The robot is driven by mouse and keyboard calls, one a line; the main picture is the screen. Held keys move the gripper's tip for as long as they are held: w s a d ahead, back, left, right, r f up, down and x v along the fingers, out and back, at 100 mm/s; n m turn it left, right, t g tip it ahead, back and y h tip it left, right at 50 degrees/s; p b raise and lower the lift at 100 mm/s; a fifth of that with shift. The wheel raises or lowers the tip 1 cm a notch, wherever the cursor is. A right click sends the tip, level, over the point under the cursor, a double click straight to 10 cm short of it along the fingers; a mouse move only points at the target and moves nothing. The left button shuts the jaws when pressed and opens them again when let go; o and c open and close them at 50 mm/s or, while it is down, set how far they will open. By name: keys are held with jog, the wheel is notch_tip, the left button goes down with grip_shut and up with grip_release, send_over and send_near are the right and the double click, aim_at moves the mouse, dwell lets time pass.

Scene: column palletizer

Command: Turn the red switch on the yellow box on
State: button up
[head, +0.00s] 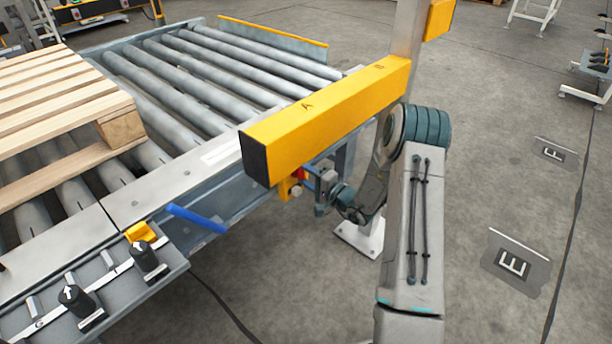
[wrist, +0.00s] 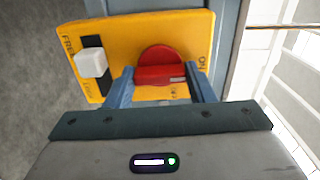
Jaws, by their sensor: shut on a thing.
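The yellow box (wrist: 125,30) fills the upper middle of the wrist view, and a small part of it (head: 286,189) shows under the long yellow beam in the head view. The round red switch (wrist: 160,64) sits on its face, with partly readable lettering beside it. My gripper (wrist: 162,84) has its two blue fingers on either side of the red switch, shut on its lower part. In the head view my gripper (head: 312,177) reaches the box from the right, below the beam, and the red switch (head: 302,173) is mostly hidden.
A white knob (wrist: 92,64) in a black slot is left of the switch on the same box. The yellow beam (head: 330,115) passes close above my gripper. The roller conveyor (head: 215,60) with a wooden pallet (head: 50,90) stands left.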

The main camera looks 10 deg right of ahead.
jog(key=o, duration=1)
jog(key=shift+s, duration=0.1)
jog(key=p+v, duration=0.3)
jog(key=v, duration=1)
jog(key=shift+s+d, duration=0.3)
